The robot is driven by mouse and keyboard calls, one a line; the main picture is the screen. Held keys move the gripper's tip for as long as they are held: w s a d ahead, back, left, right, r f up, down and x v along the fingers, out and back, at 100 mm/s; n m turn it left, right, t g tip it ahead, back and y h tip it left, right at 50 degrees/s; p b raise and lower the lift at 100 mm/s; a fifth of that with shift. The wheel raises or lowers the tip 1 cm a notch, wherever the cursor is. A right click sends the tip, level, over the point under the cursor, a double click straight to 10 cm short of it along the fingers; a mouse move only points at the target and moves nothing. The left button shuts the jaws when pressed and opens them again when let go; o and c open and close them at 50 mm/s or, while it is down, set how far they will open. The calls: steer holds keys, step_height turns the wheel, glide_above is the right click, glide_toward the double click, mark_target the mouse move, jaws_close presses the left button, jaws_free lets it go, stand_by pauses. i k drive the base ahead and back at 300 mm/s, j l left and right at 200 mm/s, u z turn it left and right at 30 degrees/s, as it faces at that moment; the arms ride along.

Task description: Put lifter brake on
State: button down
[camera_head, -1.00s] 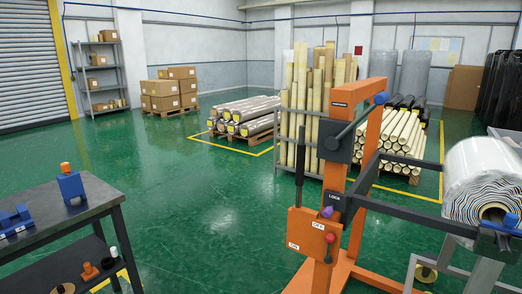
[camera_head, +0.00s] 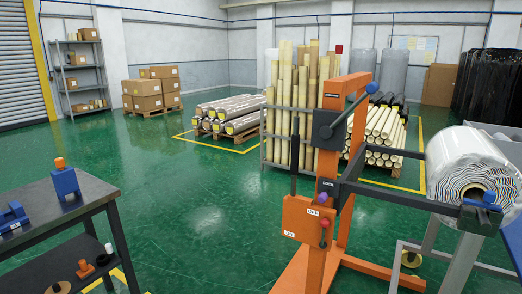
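The orange lifter (camera_head: 326,165) stands right of centre. Its orange box (camera_head: 299,222) carries an OFF label (camera_head: 313,211) at upper right and an ON label (camera_head: 290,233) at lower left. A red knob (camera_head: 324,222) is at the box's right side, close to OFF. A purple knob (camera_head: 322,197) sits above it, under the LOCK label (camera_head: 327,184). A dark crank with a blue knob (camera_head: 371,87) is near the column's top. The lifter's dark arm reaches right to the wrapped roll (camera_head: 460,165). My gripper is not in view.
A dark bench (camera_head: 95,190) with blue tools stands at left. A grey stand (camera_head: 455,262) is below the roll. A rack of upright tubes (camera_head: 290,125) stands behind the lifter. Green floor is clear between bench and lifter. A blue surface (camera_head: 516,245) shows at the right edge, unidentified.

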mark_target(324, 223)
steer(key=k+j+z, duration=0.1)
steer(key=j, duration=0.2)
steer(key=i+j+z, duration=0.1)
steer(key=i+z, duration=0.15)
steer(key=z, duration=0.2)
steer(key=i+j+z, duration=0.15)
steer(key=z, duration=0.25)
steer(key=i, duration=0.1)
